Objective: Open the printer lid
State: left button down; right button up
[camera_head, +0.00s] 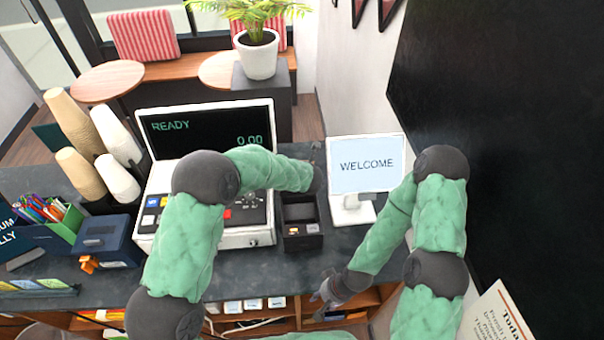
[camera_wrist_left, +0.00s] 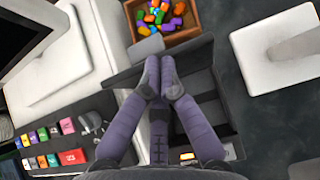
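The printer is a small black box (camera_head: 302,241) on the dark counter, right of the cash register. Its upper side shows a dark recess, with small orange and pale parts at the near end. In the left wrist view, the printer (camera_wrist_left: 225,108) shows an open compartment. A dark panel (camera_wrist_left: 195,57), seemingly its lid, extends along the far end; its exact angle is unclear. My left gripper (camera_wrist_left: 159,82) has its fingertips together over this panel, with nothing visible between them. Contact is unclear. My right gripper (camera_head: 322,291) is low at the counter's front edge, its fingers too small to judge.
The cash register (camera_head: 247,238) stands left of the printer. A white WELCOME screen (camera_head: 366,163) stands to its right. A wooden box of colourful pieces (camera_wrist_left: 187,34) sits beyond the printer. Cup stacks (camera_head: 105,135) are at the left.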

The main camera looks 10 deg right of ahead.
pick_arm(q)
jog(key=shift+w+a+r, duration=0.1)
jog(key=shift+w+r, duration=0.15)
jog(key=v, duration=1.2)
jog(key=shift+s+f, duration=0.2)
jog(key=shift+s, duration=0.1)
pick_arm(e)
jog(key=shift+w+f, duration=0.1)
jog(key=shift+w, duration=0.15)
